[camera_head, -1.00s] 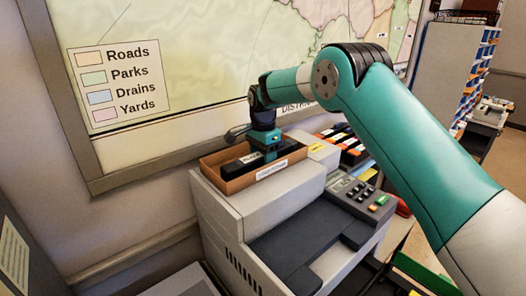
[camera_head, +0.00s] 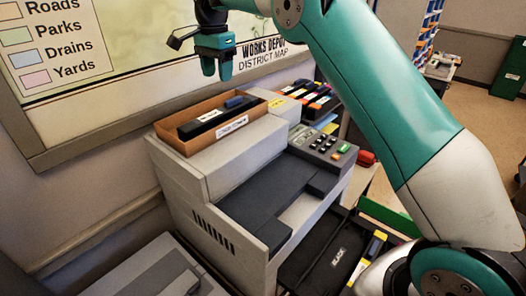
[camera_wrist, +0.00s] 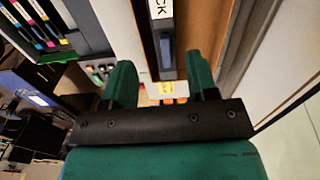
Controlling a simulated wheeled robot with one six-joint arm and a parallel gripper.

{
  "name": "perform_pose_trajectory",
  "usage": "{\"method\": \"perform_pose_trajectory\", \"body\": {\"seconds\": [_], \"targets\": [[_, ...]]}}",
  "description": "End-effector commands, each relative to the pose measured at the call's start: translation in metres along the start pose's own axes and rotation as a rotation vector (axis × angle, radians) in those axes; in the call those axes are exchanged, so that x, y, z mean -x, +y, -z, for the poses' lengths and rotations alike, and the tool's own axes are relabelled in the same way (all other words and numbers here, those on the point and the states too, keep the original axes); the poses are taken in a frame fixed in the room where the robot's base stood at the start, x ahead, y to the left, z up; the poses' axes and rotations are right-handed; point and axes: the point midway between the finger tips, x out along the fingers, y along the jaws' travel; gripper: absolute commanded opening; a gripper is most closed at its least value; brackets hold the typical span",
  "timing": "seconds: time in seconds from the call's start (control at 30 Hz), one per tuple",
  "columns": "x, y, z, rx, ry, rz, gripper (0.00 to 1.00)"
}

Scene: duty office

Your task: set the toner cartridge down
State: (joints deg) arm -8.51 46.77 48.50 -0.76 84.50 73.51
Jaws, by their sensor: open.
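The black toner cartridge (camera_head: 208,122), with a white label and a bluish part, lies in an open cardboard box (camera_head: 204,142) on top of the grey printer. My gripper (camera_head: 216,74) is open and empty above the box, clear of the cartridge. In the wrist view, the cartridge (camera_wrist: 166,50) shows beyond and between the open fingers (camera_wrist: 160,76), with the brown box (camera_wrist: 208,28) around it; part of its label reads "CK".
The grey printer (camera_head: 180,180) has a keypad (camera_head: 325,148) on its right. A rack of coloured cartridges (camera_head: 318,103) stands behind it. A black tray marked BLACK (camera_head: 318,262) is at lower right. The wall map (camera_head: 100,75) is close behind the box.

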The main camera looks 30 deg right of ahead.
Motion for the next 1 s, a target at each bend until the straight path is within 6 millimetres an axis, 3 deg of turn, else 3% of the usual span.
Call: {"method": "perform_pose_trajectory", "body": {"seconds": [0.17,0.33,0.6,0.7,0.83,1.0], "targets": [[0.025,0.04,-0.036,0.328,-0.006,0.036,0.53],[0.034,0.112,-0.091,0.77,-0.031,0.101,0.53],[0.009,0.259,-0.182,1.399,-0.082,0.266,0.53],[-0.006,0.303,-0.207,1.555,-0.094,0.327,0.53],[-0.019,0.339,-0.226,1.678,-0.102,0.381,0.53],[-0.025,0.351,-0.233,1.722,-0.106,0.401,0.53]]}}
